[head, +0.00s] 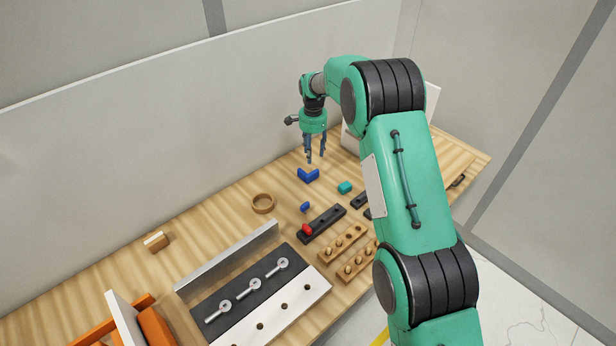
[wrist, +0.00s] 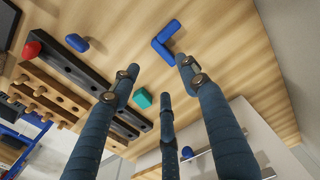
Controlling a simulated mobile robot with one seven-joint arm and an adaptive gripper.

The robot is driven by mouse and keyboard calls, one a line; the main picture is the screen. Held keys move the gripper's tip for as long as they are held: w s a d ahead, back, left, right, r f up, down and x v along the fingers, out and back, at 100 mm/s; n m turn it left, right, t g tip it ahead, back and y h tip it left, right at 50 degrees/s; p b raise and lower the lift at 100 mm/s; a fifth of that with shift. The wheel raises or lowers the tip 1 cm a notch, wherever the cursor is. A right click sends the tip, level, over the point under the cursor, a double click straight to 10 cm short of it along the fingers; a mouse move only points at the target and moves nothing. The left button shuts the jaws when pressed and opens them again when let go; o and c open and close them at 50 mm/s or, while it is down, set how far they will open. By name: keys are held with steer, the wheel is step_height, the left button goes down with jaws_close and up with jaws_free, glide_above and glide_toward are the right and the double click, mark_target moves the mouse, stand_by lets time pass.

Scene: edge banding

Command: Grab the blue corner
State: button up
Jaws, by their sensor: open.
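The blue corner (head: 308,175) is an L-shaped blue piece lying flat on the wooden table near its back side. It also shows in the wrist view (wrist: 161,44), at the top middle. My gripper (head: 315,157) is open and empty, with its fingers pointing down above the blue corner. In the wrist view the three fingers (wrist: 158,82) are spread apart, and the blue corner lies beyond their tips, touched by none of them as far as I can see.
A teal block (head: 345,187) and a small blue piece (head: 305,207) lie nearby. A black holed bar (head: 321,223) carries a red piece (head: 306,229). Wooden peg racks (head: 343,240) stand in front. A wall closes the back.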

mark_target(312, 174)
steer(key=shift+f, duration=4)
steer(key=shift+f, duration=0.1)
steer(key=shift+f, duration=2.5)
steer(key=c, duration=1)
